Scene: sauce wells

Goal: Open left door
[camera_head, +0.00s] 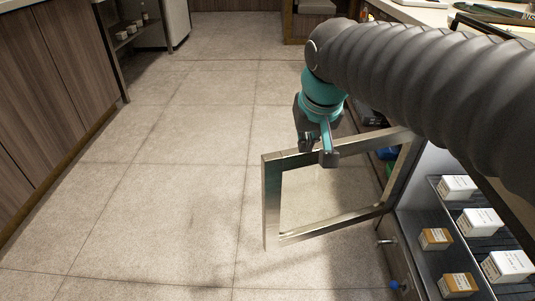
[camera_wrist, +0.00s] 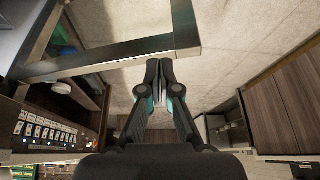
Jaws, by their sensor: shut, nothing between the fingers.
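The door (camera_head: 272,200), a metal frame around a clear pane, stands swung out from the cabinet on the right in the head view. In the wrist view, the door's frame (camera_wrist: 110,52) crosses the upper left, with its corner near my fingertips. My gripper (camera_head: 328,157) is at the door's top bar in the head view. Its two fingers (camera_wrist: 166,66) are shut together with nothing between them. I cannot tell whether they touch the frame. The door's handle does not show clearly.
The open cabinet (camera_head: 420,222) holds white and orange boxes (camera_head: 480,221) on its shelves. Brown wood-panelled cupboards (camera_head: 50,80) line the left side. The tiled floor (camera_head: 170,160) between is clear. My arm hides part of the right counter.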

